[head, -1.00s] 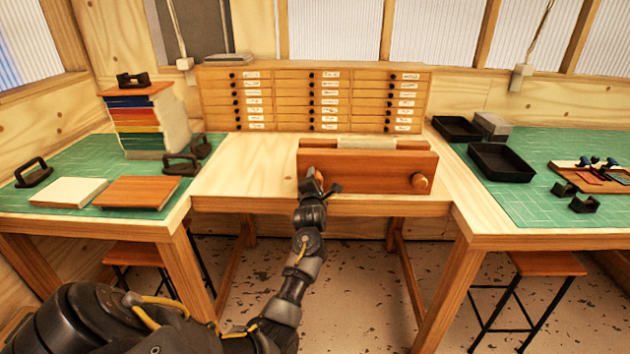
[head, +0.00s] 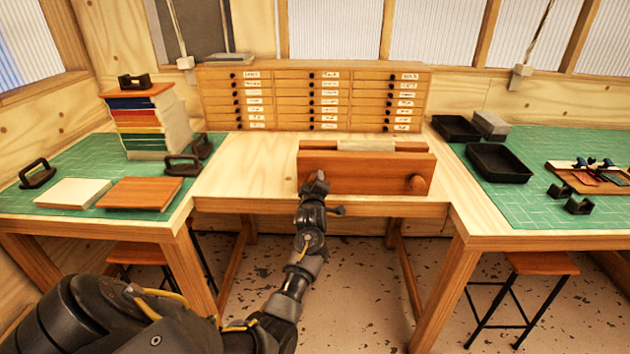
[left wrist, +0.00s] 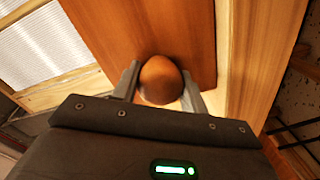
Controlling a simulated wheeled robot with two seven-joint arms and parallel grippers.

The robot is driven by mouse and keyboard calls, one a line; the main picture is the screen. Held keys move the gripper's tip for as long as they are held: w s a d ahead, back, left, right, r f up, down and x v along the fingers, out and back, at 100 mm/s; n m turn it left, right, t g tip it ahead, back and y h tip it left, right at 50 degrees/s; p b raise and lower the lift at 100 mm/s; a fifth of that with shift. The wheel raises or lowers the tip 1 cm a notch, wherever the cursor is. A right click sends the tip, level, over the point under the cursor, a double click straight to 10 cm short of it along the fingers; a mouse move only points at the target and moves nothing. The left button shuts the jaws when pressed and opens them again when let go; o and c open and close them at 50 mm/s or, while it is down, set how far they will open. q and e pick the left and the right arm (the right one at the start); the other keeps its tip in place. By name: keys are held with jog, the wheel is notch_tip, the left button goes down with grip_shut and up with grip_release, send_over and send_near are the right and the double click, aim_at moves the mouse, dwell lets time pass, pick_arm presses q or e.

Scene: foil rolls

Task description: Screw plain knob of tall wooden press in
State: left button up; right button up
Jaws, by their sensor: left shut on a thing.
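The tall wooden press (head: 366,172) stands on the middle bench, a red-brown board facing me with a pale block behind its top edge. A round wooden knob (head: 415,184) sticks out at the right of its front. My left gripper (head: 318,181) is at the left end of the front and hides the knob there. In the left wrist view, this plain, smooth brown knob (left wrist: 160,80) sits between the two grey fingers of my left gripper (left wrist: 160,88), which is shut on it. Whether the knob's shaft is far in is hidden. My right gripper is not in view.
A drawer cabinet (head: 313,97) stands behind the press. On the left green mat are a book stack (head: 150,122), boards (head: 140,194) and black handles. Black trays (head: 500,163) and small tools lie on the right mat. The bench beside the press is clear.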

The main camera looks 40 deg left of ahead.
pick_arm(q)
jog(key=m+p, duration=0.1)
jog(key=m, duration=0.3)
jog(key=shift+p, duration=0.3)
jog(key=m+p, duration=0.1)
jog(key=m, duration=0.3)
jog(key=shift+m+p, duration=0.35)
jog(key=shift+m, duration=0.05)
jog(key=m+p, duration=0.2)
jog(key=m, duration=0.3)
jog(key=shift+y, duration=0.3)
jog(key=shift+f+m+p, duration=0.15)
jog(key=shift+m+p, duration=0.4)
jog(key=shift+m, duration=1.45)
jog(key=o, duration=1)
